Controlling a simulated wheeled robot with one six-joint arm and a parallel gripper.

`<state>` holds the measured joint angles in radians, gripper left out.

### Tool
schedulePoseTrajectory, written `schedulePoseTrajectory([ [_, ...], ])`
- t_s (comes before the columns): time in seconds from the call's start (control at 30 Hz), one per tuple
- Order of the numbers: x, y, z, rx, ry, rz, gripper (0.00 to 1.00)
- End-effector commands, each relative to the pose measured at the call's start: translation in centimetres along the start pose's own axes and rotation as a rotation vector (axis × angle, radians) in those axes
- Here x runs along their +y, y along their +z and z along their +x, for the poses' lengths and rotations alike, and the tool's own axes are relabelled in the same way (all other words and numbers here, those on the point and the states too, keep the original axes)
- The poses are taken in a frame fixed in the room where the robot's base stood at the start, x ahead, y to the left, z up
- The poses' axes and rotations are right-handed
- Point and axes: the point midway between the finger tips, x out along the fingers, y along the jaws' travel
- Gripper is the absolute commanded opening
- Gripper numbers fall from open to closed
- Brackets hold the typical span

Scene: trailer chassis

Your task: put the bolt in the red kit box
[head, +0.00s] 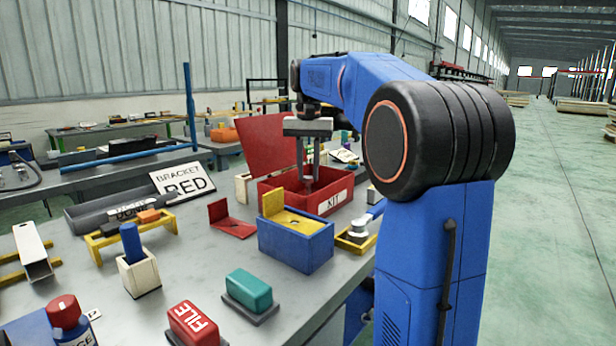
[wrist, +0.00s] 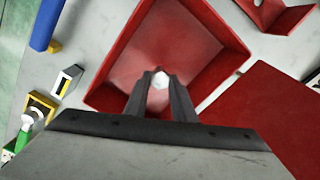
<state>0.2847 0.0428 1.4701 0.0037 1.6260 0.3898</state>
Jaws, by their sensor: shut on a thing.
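The red kit box (head: 335,201) stands on the grey workbench with its red lid (head: 268,146) raised behind it. A white label reading KIT is on its front. My gripper (head: 309,180) points down over the open box. In the wrist view my gripper (wrist: 160,80) is shut on the bolt (wrist: 160,79), whose pale end shows between the fingertips. Below it is the red inside of the kit box (wrist: 118,95). The bolt looks within the box's outline. I cannot tell whether it touches the floor of the box.
A blue box with a yellow top (head: 296,245) stands in front of the kit box. A red angled bracket (head: 232,222) lies to the left. A teal block (head: 248,290) and a red FILE block (head: 193,325) are nearer. A BRACKET RED sign (head: 184,180) stands at the back left.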

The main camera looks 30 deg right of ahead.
Motion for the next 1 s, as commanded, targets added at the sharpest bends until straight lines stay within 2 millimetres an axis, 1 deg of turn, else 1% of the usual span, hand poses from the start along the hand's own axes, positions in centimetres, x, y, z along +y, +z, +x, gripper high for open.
schedulePoseTrajectory([
  [0.03,0.0,0.1,0.6,-0.001,0.001,0.0,0.01],
  [0.13,0.0,0.0,1.4,0.0,0.0,0.0,0.01],
  [0.53,0.0,0.0,1.8,0.0,0.0,0.0,0.01],
  [0.57,0.0,0.0,1.8,0.0,0.0,0.0,0.26],
  [0.6,0.0,0.0,1.8,0.0,0.0,0.0,0.35],
  [0.63,0.0,0.0,1.8,0.0,0.0,0.0,0.42],
  [0.9,0.0,0.0,1.8,0.0,0.0,0.0,0.42],
  [1.0,0.0,0.0,1.5,0.001,0.0,0.0,0.42],
])
